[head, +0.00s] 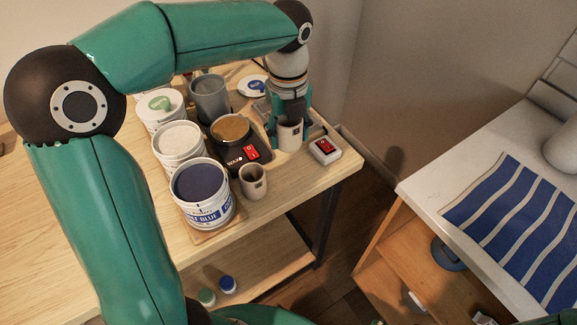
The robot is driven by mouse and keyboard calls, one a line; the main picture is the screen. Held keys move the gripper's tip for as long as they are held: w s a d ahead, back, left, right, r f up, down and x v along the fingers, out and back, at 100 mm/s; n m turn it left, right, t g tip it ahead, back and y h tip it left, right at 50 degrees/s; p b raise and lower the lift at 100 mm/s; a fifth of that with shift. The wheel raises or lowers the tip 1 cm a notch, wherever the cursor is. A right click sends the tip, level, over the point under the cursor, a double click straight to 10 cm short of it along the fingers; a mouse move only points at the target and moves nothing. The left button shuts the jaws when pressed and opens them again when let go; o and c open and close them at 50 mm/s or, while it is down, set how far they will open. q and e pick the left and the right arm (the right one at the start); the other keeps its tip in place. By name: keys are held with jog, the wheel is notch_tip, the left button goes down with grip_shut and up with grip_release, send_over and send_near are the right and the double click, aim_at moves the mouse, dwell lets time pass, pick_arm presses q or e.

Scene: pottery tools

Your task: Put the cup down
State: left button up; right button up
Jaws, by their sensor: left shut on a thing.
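My left gripper (290,122) points down over the right end of the wooden table in the head view. It is shut on a small beige cup (290,137) with a dark mark on its side. The cup is upright, and I cannot tell whether its base touches the table. A second, similar beige cup (253,183) stands nearer, beside the blue glaze tub. My right gripper is not in view.
The blue glaze tub (203,214), white tubs (179,146) and grey cup (210,103) crowd the left. The wooden table's edge (318,184) is near.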

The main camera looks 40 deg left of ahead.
aim_at(289, 173)
pick_arm(q)
notch_tip(289, 173, down, 11)
jog(key=shift+r, duration=0.2)
dwell(0.4)
jog(key=o, duration=1.2)
notch_tip(289, 173, up, 12)
jog(key=shift+r, duration=0.1)
